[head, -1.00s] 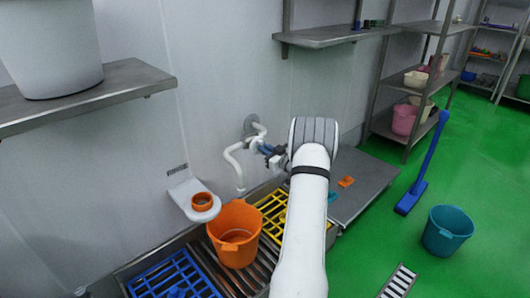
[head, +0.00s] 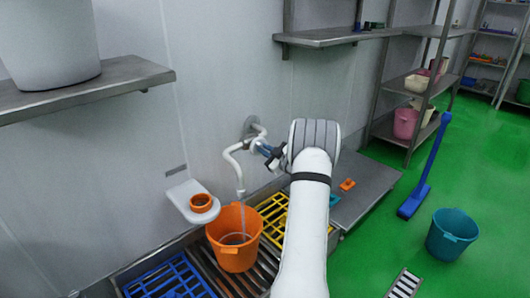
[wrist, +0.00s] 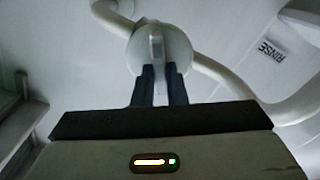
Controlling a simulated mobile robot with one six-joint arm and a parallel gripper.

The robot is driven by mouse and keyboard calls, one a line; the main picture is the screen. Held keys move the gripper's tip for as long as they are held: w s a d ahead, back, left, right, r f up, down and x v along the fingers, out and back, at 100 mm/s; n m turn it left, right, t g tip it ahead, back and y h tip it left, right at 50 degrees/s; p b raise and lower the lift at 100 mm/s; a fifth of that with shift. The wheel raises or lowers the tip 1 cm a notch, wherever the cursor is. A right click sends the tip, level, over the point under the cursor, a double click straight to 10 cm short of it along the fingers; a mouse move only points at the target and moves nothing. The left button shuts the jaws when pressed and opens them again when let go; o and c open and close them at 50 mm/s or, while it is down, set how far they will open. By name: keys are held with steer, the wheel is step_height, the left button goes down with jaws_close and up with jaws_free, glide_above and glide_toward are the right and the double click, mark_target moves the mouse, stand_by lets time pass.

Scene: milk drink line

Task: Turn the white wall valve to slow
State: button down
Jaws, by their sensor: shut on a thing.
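The white wall valve (wrist: 178,48) shows in the wrist view as a round white body with a pale lever (wrist: 157,52) across its front. My gripper (wrist: 159,82) is shut on that lever, with one dark finger on each side. In the head view my gripper (head: 269,153) is at the white pipe (head: 231,157) by the wall and hides much of the valve. The pipe bends down above an orange bucket (head: 222,240). A thin pale stream (head: 242,215) runs from the spout into the bucket. No speed mark is readable.
A wall bracket (head: 182,200) holds an orange ring left of the bucket. Blue and yellow grates (head: 165,280) lie around the bucket. A metal shelf (head: 130,80) juts out at upper left.

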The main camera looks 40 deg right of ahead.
steer(key=c, duration=1.5)
jaws_free()
steer(key=shift+o, duration=0.2)
steer(key=s+p, duration=0.2)
steer(key=s, duration=0.5)
steer(key=shift+s+d, duration=0.3)
steer(key=shift+s, duration=0.1)
